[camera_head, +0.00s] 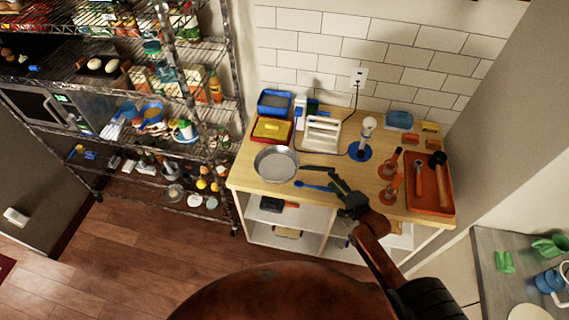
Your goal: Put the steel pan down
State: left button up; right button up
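The steel pan (276,164) is a round, shallow grey pan at the left front of the wooden worktop. It looks level, and its dark handle points right. I cannot tell whether its base touches the worktop. My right gripper (340,187) is at the handle's right end, above the front part of the worktop. Its dark fingers blend with the handle, so their grip is unclear. My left gripper is out of view.
A blue spoon (316,187) lies just right of the pan. The worktop (243,178) has little room left of the pan.

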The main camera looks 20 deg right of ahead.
aim_at(324, 170)
jog(key=x, duration=0.2)
jog(key=shift+w+r+p, duration=0.15)
jog(key=shift+w+p, duration=0.15)
jog(key=shift+w, duration=0.05)
jog(key=x, duration=0.4)
jog(key=shift+s, duration=0.1)
jog(key=c, duration=0.7)
grip_shut()
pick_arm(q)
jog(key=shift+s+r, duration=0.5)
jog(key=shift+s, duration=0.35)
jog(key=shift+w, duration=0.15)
pick_arm(e)
jog(key=shift+r, duration=0.1)
